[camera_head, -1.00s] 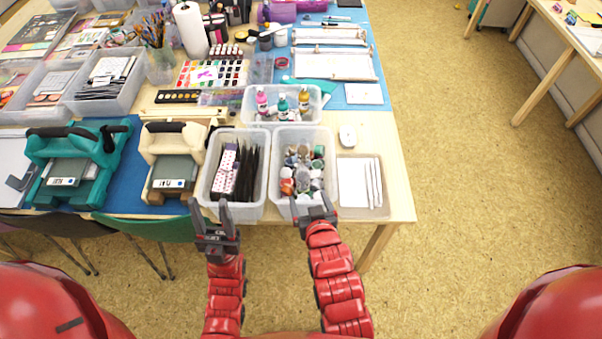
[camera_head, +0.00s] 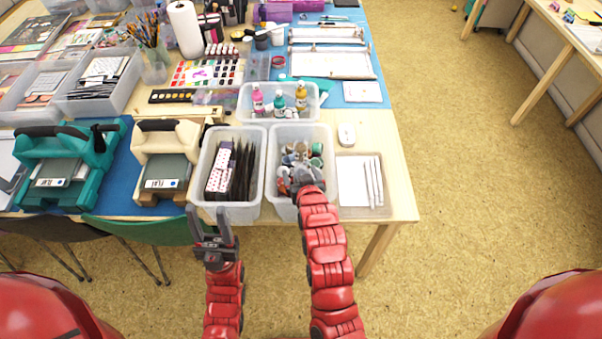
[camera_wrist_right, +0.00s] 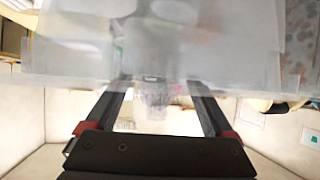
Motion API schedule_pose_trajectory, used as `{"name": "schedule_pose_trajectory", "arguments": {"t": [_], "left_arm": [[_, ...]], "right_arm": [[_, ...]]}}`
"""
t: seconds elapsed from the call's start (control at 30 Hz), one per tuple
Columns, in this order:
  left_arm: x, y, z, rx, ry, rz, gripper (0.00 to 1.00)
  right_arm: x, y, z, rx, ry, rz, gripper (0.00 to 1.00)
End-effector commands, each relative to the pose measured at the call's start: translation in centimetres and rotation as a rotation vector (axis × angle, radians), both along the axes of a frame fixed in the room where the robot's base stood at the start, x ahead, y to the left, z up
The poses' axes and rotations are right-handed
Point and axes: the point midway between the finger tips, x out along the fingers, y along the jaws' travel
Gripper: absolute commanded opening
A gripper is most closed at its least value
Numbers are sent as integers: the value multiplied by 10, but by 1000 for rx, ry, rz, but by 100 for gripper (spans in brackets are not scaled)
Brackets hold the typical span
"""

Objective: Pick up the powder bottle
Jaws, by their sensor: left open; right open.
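Several small jars and bottles with coloured lids (camera_head: 290,160) lie in a clear bin (camera_head: 328,172) at the table's front edge. I cannot tell which one is the powder bottle. My right gripper (camera_head: 304,176) is over the front part of this bin and hides some of the contents. In the right wrist view its two fingers (camera_wrist_right: 158,90) are apart. A blurred translucent shape (camera_wrist_right: 153,98) shows between them; I cannot tell whether it is a bottle. My left gripper (camera_head: 211,215) is open and empty, in front of the neighbouring bin.
The neighbouring clear bin (camera_head: 205,190) holds dark packets and a dotted box. A tray of pump bottles (camera_head: 245,100) stands behind.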

Motion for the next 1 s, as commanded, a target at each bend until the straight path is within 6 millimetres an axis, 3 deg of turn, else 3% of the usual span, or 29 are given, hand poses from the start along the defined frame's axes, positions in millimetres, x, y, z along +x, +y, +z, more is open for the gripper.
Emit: {"name": "schedule_pose_trajectory", "arguments": {"t": [0.03,0.2,0.57,1.0], "left_arm": [[0,0,8,0,0,0,49],[0,0,12,0,0,0,49],[0,0,12,0,0,0,49],[0,0,13,0,0,0,49]], "right_arm": [[8,-1,3,-1,0,-3,87],[22,2,-8,-1,2,-1,87],[27,3,-12,1,-1,0,85],[27,3,-12,1,-1,0,6]]}}
